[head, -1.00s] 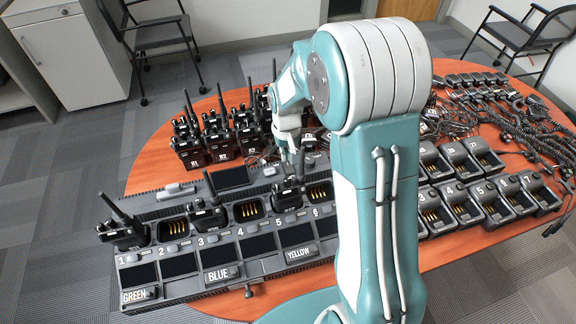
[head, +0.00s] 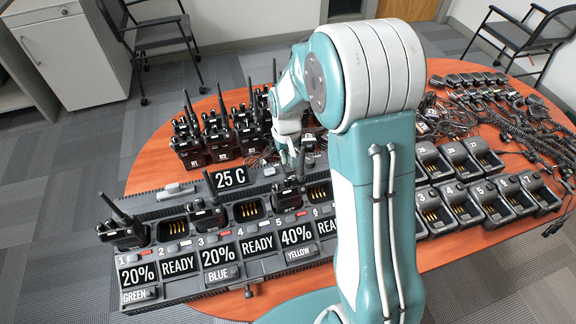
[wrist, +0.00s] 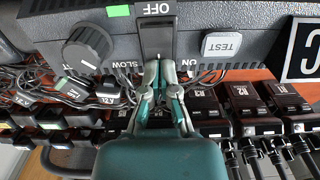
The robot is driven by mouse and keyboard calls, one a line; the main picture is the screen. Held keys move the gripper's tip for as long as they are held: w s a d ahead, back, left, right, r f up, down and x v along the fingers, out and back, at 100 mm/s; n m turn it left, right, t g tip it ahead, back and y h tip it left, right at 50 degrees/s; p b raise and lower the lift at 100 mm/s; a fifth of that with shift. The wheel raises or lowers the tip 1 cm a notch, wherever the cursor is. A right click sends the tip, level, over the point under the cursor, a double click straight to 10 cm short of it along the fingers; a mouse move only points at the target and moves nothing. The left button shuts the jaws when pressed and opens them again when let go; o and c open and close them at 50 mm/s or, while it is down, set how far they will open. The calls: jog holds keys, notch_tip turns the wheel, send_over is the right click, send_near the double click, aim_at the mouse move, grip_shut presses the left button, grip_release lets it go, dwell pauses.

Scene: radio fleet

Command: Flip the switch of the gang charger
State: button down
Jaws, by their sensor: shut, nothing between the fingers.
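The gang charger (head: 190,285) is a long dark unit across the front of the table, with numbered bays. Its small screens are lit, reading "20%", "READY", "40%" and, on the back panel, "25 C". In the wrist view its switch (wrist: 157,42) is a black rocker in a slot between "OFF" and "ON" labels. My gripper (wrist: 160,66) is shut and empty, its fingertips at the switch's edge on the "ON" side; contact is not certain. In the head view my gripper (head: 291,150) is at the charger's back, partly hidden by my arm.
A round knob (wrist: 89,48) and a white TEST button (wrist: 222,45) flank the switch. Radios (head: 215,135) stand behind the charger. Radios also sit in some bays. Single chargers (head: 465,195) and coiled cords (head: 505,115) cover the table's right side.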

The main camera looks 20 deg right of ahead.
jog(key=shift+r, duration=3.45)
